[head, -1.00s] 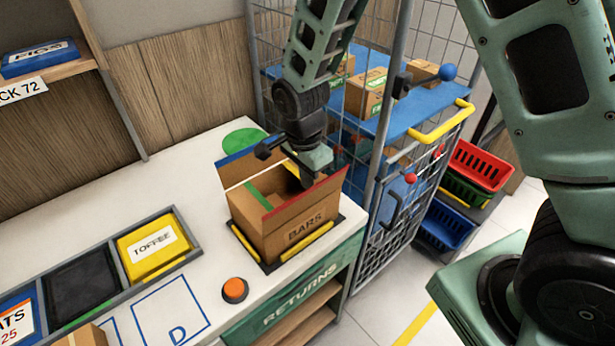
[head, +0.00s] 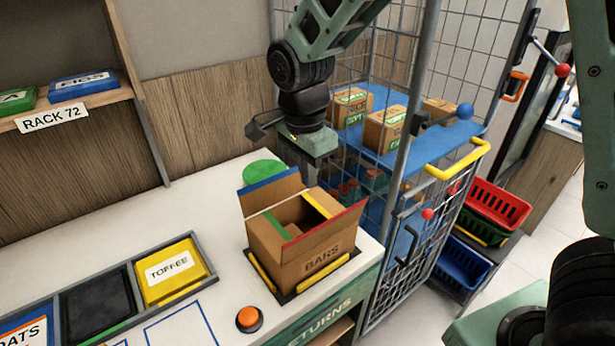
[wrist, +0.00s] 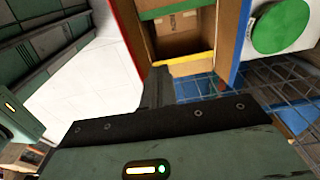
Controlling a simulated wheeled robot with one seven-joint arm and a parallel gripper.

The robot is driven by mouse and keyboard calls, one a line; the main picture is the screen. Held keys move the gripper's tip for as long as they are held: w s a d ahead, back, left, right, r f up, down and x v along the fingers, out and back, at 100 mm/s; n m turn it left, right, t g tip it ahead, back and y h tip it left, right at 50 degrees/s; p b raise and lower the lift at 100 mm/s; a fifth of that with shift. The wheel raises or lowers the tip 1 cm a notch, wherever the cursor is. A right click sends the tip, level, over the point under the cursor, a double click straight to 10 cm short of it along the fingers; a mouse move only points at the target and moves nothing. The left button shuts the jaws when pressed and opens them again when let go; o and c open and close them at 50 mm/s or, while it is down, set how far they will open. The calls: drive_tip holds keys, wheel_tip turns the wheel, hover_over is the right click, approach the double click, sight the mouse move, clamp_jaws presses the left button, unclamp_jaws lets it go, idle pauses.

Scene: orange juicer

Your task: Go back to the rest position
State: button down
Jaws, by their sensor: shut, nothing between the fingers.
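My gripper (head: 312,172) hangs above the back of the open cardboard BARS box (head: 318,262), clear of its flaps. Its fingers are small and partly hidden by its green body in the head view. In the wrist view the dark fingers (wrist: 157,86) are together with nothing held, over the box's edge. The box's flaps stand open, with red, blue, green and yellow edges. The wrist view looks into the box (wrist: 180,58), where a brown surface with a small pale label shows.
A wire cage cart (head: 405,120) with boxes on a blue shelf stands close right of my gripper. An orange button (head: 249,319), a yellow TOFFEE bin (head: 172,270) and a green disc (head: 264,172) are on the white counter.

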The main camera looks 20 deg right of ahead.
drive_tip(key=shift+s+a, duration=0.1)
drive_tip(key=s+a+f+n+b, duration=0.1)
drive_tip(key=s+f+n+b, duration=0.1)
drive_tip(key=s+n, duration=0.9)
drive_tip(key=s+f+n+y+b, duration=0.1)
drive_tip(key=s+f+n+b, duration=0.2)
drive_tip(key=s+n, duration=0.8)
drive_tip(key=shift+s+a+b, duration=0.35)
drive_tip(key=shift+a+b, duration=0.05)
drive_tip(key=shift+b, duration=0.5)
